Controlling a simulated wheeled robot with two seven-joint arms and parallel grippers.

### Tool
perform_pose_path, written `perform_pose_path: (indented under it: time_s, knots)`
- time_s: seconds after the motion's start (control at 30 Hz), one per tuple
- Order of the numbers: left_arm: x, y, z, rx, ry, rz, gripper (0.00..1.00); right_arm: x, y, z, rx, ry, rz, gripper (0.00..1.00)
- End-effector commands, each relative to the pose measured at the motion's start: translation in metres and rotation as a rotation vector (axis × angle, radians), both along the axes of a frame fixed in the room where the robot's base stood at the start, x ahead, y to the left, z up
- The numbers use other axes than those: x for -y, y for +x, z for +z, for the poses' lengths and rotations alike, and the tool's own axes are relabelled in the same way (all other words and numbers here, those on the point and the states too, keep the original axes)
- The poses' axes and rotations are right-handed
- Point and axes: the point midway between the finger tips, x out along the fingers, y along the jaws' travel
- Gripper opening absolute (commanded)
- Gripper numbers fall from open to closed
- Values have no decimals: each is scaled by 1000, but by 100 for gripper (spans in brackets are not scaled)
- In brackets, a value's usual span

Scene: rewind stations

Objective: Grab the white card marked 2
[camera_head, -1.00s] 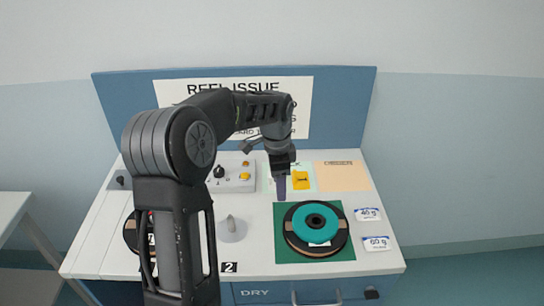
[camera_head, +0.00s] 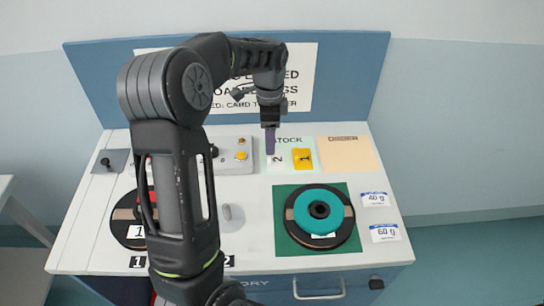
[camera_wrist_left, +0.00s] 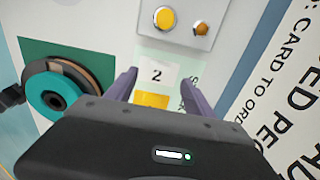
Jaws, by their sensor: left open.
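The white card marked 2 (camera_head: 277,160) lies on the pale green stock mat (camera_head: 296,145), just left of a yellow card (camera_head: 302,159). In the left wrist view the white card (camera_wrist_left: 157,76) shows its 2 between my two fingers, with the yellow card (camera_wrist_left: 151,100) nearer the gripper body. My left gripper (camera_head: 271,140) points down above the white card in the head view. In the wrist view the left gripper (camera_wrist_left: 157,92) is open, with a finger on each side of the card and nothing held. My right gripper is not in view.
A control box (camera_head: 233,156) with buttons stands left of the stock mat. A teal reel (camera_head: 318,209) lies on a green mat in front. Two weight labels (camera_head: 383,232) are at the right. An orange mat (camera_head: 347,153) lies bare at the back right.

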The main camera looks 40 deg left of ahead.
Motion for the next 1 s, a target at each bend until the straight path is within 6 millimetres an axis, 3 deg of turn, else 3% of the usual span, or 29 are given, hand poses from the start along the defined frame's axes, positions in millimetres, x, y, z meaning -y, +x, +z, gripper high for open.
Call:
perform_pose_path:
  time_s: [0.43, 0.73, 1.0]
  knots:
    - [0, -1, -10, -1, 0, 1, 62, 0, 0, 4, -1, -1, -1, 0]
    - [0, -2, -50, -2, -1, 1, 62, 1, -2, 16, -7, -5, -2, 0]
    - [0, -1, -58, 1, 0, 2, 62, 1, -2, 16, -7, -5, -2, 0]
